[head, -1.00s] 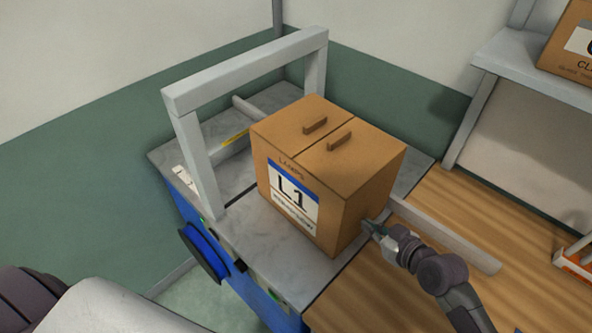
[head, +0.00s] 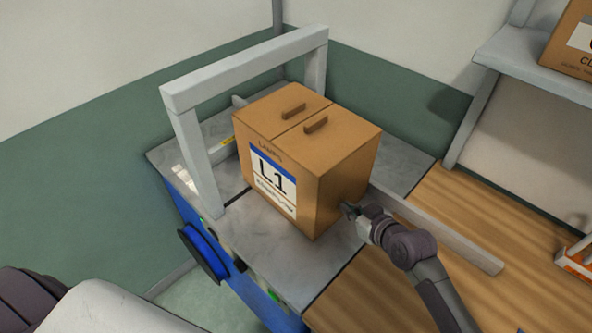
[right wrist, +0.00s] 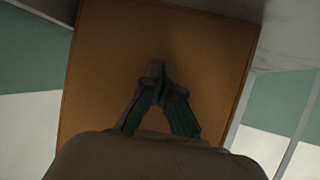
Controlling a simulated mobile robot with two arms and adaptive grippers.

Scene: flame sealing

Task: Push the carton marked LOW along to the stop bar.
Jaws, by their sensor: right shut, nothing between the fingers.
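A brown carton (head: 309,160) stands upright on the grey marbled top of a blue machine. Its label reads L1, with small print above that looks like LAMPS; I see no LOW marking. Two small brown tabs are on its lid. My right gripper (head: 348,210) is shut and empty, its tips at the carton's right face, seemingly touching. In the right wrist view the shut fingers (right wrist: 158,70) point at the plain carton face (right wrist: 110,60). A low bar with a yellow mark (head: 226,142) lies left of the carton, under the grey frame, partly hidden. My left gripper is out of view.
A grey gate-like frame (head: 245,67) spans the machine top (head: 230,237) on the left. A long grey rail (head: 440,233) runs behind the carton onto the wooden table (head: 400,300). Another carton (head: 568,45) sits on a shelf at upper right.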

